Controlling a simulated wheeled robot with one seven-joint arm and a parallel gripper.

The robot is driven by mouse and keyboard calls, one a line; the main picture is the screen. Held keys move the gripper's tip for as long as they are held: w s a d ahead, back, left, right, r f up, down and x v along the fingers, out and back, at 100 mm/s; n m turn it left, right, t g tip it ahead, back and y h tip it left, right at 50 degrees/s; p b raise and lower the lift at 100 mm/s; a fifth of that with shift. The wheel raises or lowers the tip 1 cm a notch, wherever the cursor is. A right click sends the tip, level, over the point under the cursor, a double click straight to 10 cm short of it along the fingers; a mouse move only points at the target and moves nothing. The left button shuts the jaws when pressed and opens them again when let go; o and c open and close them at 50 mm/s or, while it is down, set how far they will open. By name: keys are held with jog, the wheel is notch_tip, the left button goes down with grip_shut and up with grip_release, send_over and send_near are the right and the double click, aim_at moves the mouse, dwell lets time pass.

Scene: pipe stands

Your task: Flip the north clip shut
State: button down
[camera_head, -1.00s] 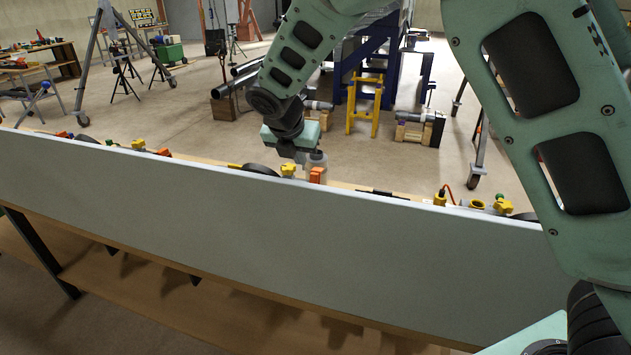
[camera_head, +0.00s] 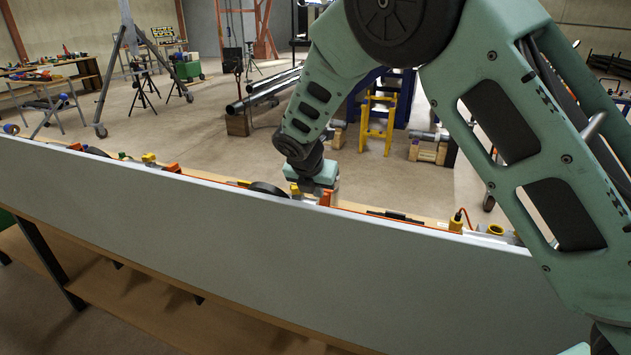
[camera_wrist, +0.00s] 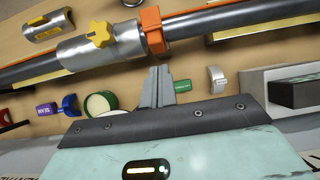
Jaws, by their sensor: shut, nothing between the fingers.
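In the wrist view a dark pipe (camera_wrist: 209,22) runs across the top. A silver coupling (camera_wrist: 103,48) with a yellow knob (camera_wrist: 101,34) sits on it. An orange clip (camera_wrist: 153,30) is around the pipe just right of the coupling. Which clip is the north one, and whether this clip is fully closed, I cannot tell. My gripper (camera_wrist: 159,72) is shut and empty, its tips just below the orange clip in the picture; contact is unclear. In the head view my gripper is low behind the panel, beside an orange part (camera_head: 326,198); its fingertips are hidden.
A pale panel (camera_head: 230,255) hides most of the bench top. In the wrist view a silver half-shell (camera_wrist: 48,25), a green-rimmed ring (camera_wrist: 99,103), a pale curved clip (camera_wrist: 216,79) and a grey box (camera_wrist: 296,91) lie nearby.

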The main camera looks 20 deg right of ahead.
aim_at(326, 204)
jog(key=shift+p+x, duration=0.55)
jog(key=shift+x, duration=2.05)
jog(key=shift+r, duration=0.1)
